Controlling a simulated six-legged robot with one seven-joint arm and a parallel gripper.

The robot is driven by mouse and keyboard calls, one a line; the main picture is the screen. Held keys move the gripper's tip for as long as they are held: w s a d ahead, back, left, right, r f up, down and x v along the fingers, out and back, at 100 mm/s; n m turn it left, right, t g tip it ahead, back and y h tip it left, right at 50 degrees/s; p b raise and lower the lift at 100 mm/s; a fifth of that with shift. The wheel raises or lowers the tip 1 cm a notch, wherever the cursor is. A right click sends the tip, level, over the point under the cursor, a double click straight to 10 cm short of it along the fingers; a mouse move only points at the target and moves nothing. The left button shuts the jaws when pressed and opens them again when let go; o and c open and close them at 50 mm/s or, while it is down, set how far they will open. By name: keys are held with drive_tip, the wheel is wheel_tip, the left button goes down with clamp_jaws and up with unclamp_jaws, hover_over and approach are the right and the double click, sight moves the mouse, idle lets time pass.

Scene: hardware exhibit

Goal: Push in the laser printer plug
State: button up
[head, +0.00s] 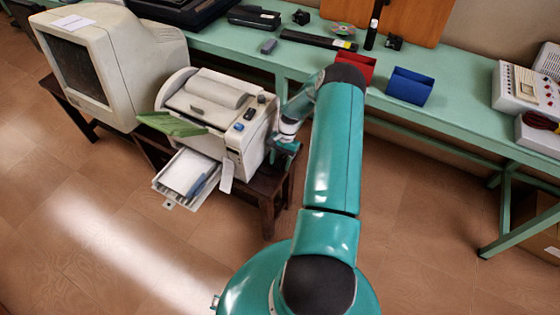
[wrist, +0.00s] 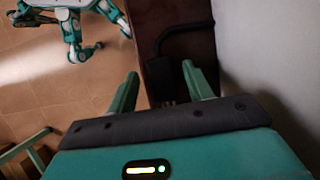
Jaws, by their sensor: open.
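The laser printer (head: 225,120) is an off-white machine on a low dark wooden table in the head view. A pale upright surface, likely its side, fills the right of the wrist view (wrist: 268,50). A black object with a bent, cord-like part (wrist: 187,40) lies beyond my fingertips, against the dark brown surface; it may be the plug, but I cannot tell surely. My gripper (wrist: 160,72) is open, its two green fingers apart, with no object clearly held between them. The socket is not discernible.
The dark wooden table (head: 268,190) carries the printer and a bulky monitor (head: 105,60). A green bench (head: 440,110) behind holds a red bin (head: 358,68), a blue bin (head: 409,86) and electronics. The printer's paper tray (head: 190,172) sticks out in front. Floor ahead is clear.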

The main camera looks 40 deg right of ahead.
drive_tip(key=shift+w+f, duration=0.1)
clamp_jaws()
drive_tip(key=shift+w+d, duration=0.2)
drive_tip(key=shift+d, duration=0.4)
drive_tip(key=shift+w+d, duration=0.2)
drive_tip(key=shift+d, duration=0.4)
drive_tip(key=shift+w+d, duration=0.2)
drive_tip(key=shift+d, duration=0.4)
drive_tip(key=shift+c, duration=0.6)
unclamp_jaws()
drive_tip(key=shift+o, duration=0.6)
drive_tip(key=shift+a, duration=0.15)
